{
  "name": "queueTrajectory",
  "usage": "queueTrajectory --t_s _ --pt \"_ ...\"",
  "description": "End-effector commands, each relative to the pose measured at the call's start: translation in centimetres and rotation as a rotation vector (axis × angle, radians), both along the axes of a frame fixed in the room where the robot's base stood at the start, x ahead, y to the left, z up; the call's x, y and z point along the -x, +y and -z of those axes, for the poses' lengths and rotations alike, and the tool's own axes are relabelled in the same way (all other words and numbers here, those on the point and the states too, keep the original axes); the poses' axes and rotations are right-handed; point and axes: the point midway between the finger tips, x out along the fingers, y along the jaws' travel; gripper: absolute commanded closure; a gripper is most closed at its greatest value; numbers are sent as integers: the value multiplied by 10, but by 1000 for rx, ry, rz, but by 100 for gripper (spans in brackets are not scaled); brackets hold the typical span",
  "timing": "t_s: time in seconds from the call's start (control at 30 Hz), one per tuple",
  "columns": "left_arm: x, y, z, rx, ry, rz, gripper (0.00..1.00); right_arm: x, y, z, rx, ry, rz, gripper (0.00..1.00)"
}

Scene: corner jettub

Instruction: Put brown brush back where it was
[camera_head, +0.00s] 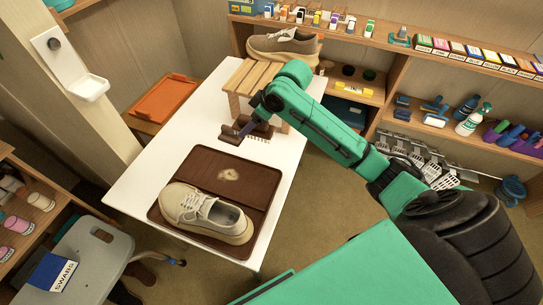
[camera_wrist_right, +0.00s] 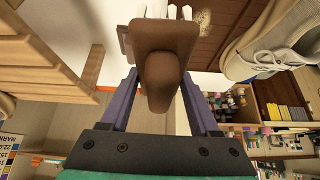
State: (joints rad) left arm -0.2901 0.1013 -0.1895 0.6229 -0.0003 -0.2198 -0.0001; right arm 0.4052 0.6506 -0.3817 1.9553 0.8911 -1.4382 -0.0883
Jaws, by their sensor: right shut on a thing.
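The brown brush (camera_wrist_right: 168,75) is between the purple fingers of my right gripper (camera_wrist_right: 165,95), which is shut on it; pale bristles show at its far end. In the head view my right gripper (camera_head: 244,130) is low over the white table, with brown brush parts (camera_head: 231,135) at its tips. A dark brown bristled block (camera_head: 262,131) shows just right of the fingers, by the slatted wooden stand (camera_head: 248,78); I cannot tell whether it is part of the same brush. My left gripper is out of view.
A beige shoe (camera_head: 205,212) lies on a brown mat (camera_head: 238,178) at the table's near end. Another shoe (camera_head: 283,45) stands at the back behind the slatted stand. The white table (camera_head: 150,180) is bare at the left. Shelves (camera_head: 405,70) with bottles and boxes line the back.

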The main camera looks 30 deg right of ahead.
Motion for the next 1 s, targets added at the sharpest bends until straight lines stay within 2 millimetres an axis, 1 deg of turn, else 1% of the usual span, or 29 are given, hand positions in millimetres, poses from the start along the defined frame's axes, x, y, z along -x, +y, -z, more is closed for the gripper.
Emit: queueTrajectory --t_s 0.03,0.13,0.2,0.23,0.27,0.33,0.37,0.47,0.5,0.57,0.6,0.7,0.8,0.93,1.0 --pt "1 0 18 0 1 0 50 -13 -24 -5 9 -10 1 82" --pt "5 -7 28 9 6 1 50 -23 -52 -30 3 -5 -1 82" --pt "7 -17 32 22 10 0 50 -26 -63 -44 -2 -2 0 82" --pt "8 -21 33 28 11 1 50 -26 -66 -47 -2 -1 0 82" --pt "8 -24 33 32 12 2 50 -27 -68 -50 -5 1 0 82" --pt "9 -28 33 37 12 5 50 -26 -71 -46 -7 7 0 82" --pt "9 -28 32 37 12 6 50 -26 -71 -40 -7 10 0 82" --pt "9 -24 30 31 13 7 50 -25 -70 -10 -7 15 -1 82" --pt "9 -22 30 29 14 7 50 -24 -70 3 -8 14 -1 82" --pt "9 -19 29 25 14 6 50 -25 -70 23 -8 13 0 82" --pt "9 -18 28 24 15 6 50 -24 -70 37 -7 12 -1 82" --pt "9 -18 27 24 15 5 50 -25 -70 69 -8 12 -1 82" --pt "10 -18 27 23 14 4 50 -25 -70 93 -7 8 -2 82" --pt "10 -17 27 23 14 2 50 -25 -71 113 -7 7 -1 82" --pt "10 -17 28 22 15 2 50 -25 -70 128 -8 8 0 82"
